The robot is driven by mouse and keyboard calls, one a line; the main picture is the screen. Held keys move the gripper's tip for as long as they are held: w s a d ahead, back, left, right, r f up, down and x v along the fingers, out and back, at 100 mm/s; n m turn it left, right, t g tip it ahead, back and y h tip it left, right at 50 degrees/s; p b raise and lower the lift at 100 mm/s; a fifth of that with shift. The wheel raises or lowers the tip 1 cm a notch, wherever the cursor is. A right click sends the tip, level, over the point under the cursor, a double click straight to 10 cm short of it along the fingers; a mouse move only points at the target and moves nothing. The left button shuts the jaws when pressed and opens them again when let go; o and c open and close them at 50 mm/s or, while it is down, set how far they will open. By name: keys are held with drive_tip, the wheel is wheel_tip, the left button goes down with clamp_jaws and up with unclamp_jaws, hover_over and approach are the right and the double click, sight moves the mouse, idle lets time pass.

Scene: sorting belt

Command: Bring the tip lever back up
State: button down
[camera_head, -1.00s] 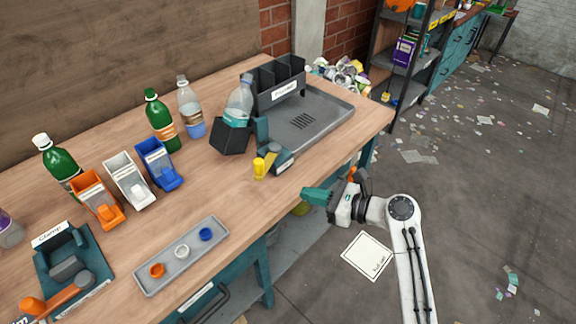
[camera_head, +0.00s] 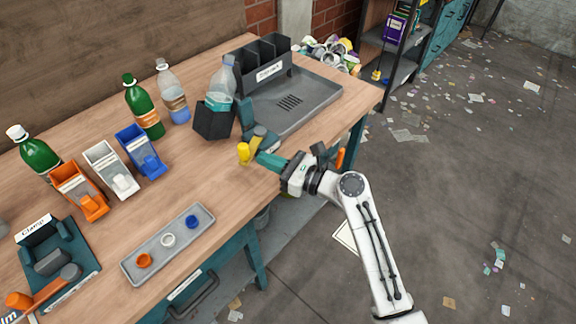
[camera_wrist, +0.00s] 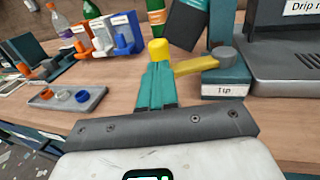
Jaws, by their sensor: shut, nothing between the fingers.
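The tip lever (camera_wrist: 195,66) has a yellow knob (camera_head: 243,152) and a yellow arm that joins a grey pivot on a teal base labelled "Tip" (camera_wrist: 222,91). In the wrist view the arm lies nearly level, with the knob at its left end. My gripper (camera_head: 266,160) is shut and empty, its teal fingers at the knob. In the wrist view the fingertips (camera_wrist: 158,66) appear just below the knob; I cannot tell whether they touch. Behind the lever, a dark tipping cup (camera_head: 213,121) holds a clear bottle (camera_head: 222,84) with a teal label.
A grey drip tray (camera_head: 325,95) with a dark divided box (camera_head: 262,66) stands behind. Green and clear bottles, coloured dispensers, a cap tray (camera_head: 128,265) and a clamp (camera_head: 60,255) are to the left. The bench front between lever and cap tray is clear.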

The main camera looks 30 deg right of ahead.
sight(241, 162)
drive_tip(key=shift+x, duration=1.35)
drive_tip(key=p, duration=0.1)
drive_tip(key=a+m+h+p, duration=0.1)
drive_tip(key=p, duration=0.1)
drive_tip(key=shift+w+r+t, duration=0.25)
drive_tip(key=shift+r+t, duration=0.05)
drive_tip(key=h+p, duration=0.1)
drive_tip(key=w+a+m+t+h+p, duration=0.1)
drive_tip(key=p, duration=0.1)
drive_tip(key=shift+a+h, duration=0.15)
drive_tip(key=shift+h, duration=0.15)
drive_tip(key=shift+w+a+f+p, duration=0.3)
drive_tip(key=shift+w+a+p, duration=0.05)
drive_tip(key=shift+w+a, duration=0.45)
drive_tip(key=shift+a, duration=0.1)
drive_tip(key=shift+s, duration=0.15)
